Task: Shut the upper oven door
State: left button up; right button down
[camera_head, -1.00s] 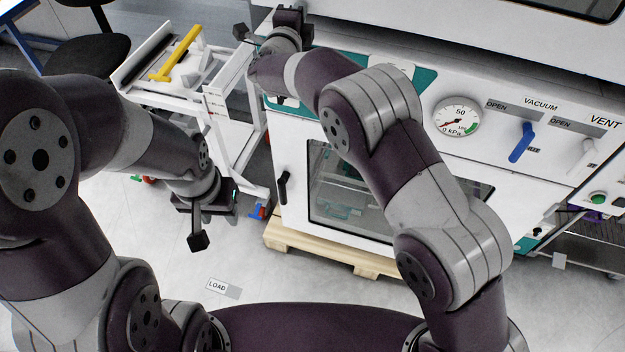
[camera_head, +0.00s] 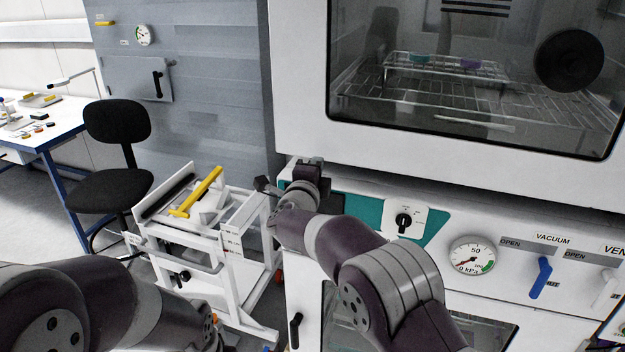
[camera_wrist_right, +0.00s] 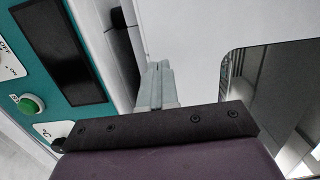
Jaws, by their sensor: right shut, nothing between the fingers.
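The upper oven door (camera_head: 300,60) is a white frame around a large dark window at the top right of the head view. Whether it is flush or slightly ajar, I cannot tell. My right gripper (camera_head: 310,168) is at its lower left corner, above the teal panel; its fingertips are hidden there. In the right wrist view the pale fingers (camera_wrist_right: 157,86) are shut and empty in front of a white surface, beside a dark bar that may be a handle (camera_wrist_right: 122,35). Contact is unclear. The door window (camera_wrist_right: 275,75) is at right.
Below are a vacuum gauge (camera_head: 472,255), a blue lever (camera_head: 541,278) and the lower oven door with its handle (camera_head: 295,330). A white cart with a yellow handle (camera_head: 196,192) stands at left, near a black chair (camera_head: 118,122). A green button (camera_wrist_right: 30,104) is left in the wrist view.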

jog(key=s+a+n+y+b, duration=0.1)
jog(key=s+a+b, duration=0.3)
jog(key=s, duration=0.7)
jog(key=s+a+f+n+g+y, duration=0.2)
jog(key=a+f+n+y, duration=0.1)
jog(key=f+n, duration=0.2)
jog(key=s+a+f+n+g+y, duration=0.1)
jog(key=a+f+n+g+y, duration=0.1)
jog(key=f+n+y, duration=0.3)
jog(key=s+d+f+n+g+h, duration=0.1)
jog(key=s+d+f+n+g, duration=0.25)
jog(key=s+f+n, duration=0.2)
pick_arm(q)
jog(key=f, duration=0.4)
jog(key=shift+s+a+f, duration=0.15)
jog(key=shift+s+f, duration=0.05)
jog(key=shift+s, duration=0.15)
pick_arm(e)
jog(key=s+d+f+n+g+h, duration=0.1)
jog(key=s+d+f+g, duration=0.3)
jog(key=s+d, duration=0.6)
jog(key=s+d+f+n+g+h, duration=0.2)
jog(key=s+d, duration=0.8)
jog(key=d, duration=0.7)
notch_tip(320, 180, down, 2)
jog(key=g+h, duration=0.1)
jog(key=g, duration=0.2)
jog(key=shift+s+d+h, duration=0.2)
jog(key=shift+s+h, duration=0.05)
jog(key=shift+h, duration=0.15)
